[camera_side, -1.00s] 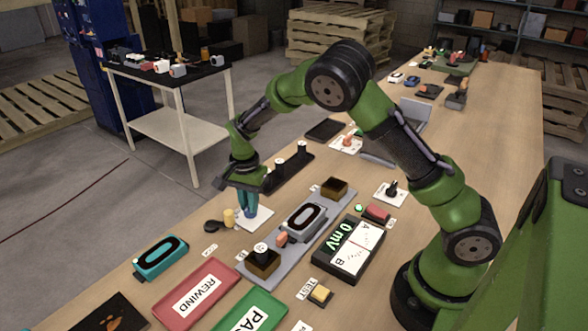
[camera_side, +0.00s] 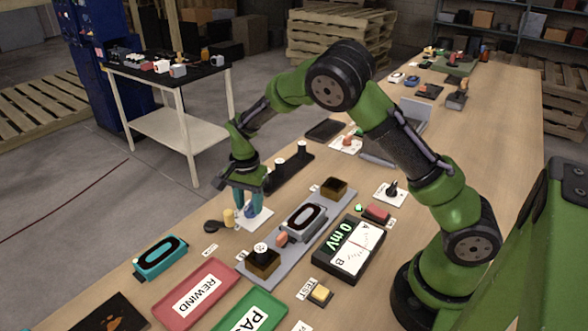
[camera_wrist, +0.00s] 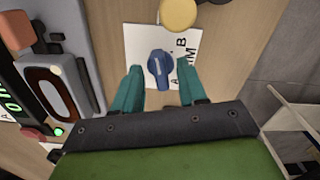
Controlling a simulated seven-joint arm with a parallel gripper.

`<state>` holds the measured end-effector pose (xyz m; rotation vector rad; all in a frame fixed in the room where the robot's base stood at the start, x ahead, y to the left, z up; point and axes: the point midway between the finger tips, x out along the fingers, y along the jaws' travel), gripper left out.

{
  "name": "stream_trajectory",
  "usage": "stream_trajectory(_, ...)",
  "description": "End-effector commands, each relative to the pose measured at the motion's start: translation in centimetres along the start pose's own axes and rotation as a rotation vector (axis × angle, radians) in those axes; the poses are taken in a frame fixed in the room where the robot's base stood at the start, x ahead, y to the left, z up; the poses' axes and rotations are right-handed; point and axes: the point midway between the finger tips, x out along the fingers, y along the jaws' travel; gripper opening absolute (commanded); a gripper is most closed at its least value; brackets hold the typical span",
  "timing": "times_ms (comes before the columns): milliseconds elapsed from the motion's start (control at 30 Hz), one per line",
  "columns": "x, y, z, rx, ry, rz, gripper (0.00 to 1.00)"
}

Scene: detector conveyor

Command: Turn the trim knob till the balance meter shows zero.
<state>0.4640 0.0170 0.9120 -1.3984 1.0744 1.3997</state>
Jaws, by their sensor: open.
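The blue trim knob (camera_wrist: 159,69) stands on a white plate (camera_wrist: 138,42) lettered A, B and TRIM; the side view shows the knob (camera_side: 250,211) under my gripper. My gripper (camera_side: 252,204) is open. Its teal fingertips (camera_wrist: 159,72) stand on either side of the knob in the wrist view, with a gap showing on both sides. The balance meter (camera_side: 349,251) is a black box with a green readout of 0 mV and a white A/B dial.
A yellow round piece (camera_wrist: 179,13) sits close beside the plate. A grey base with an oval-windowed unit (camera_side: 304,221) lies between plate and meter. Red REWIND (camera_side: 197,292) and green trays lie at the front. A dark rail with knobs (camera_side: 289,170) stands behind.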

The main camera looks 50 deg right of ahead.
Motion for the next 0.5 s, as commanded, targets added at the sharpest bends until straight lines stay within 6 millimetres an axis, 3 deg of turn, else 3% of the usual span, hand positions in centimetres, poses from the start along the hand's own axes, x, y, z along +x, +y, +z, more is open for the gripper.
stream_trajectory(167, -1.9, -0.1, 0.0, -0.001, 0.001, -0.005, 0.41)
stream_trajectory(500, -9.9, -0.1, 0.0, -0.002, 0.001, -0.008, 0.41)
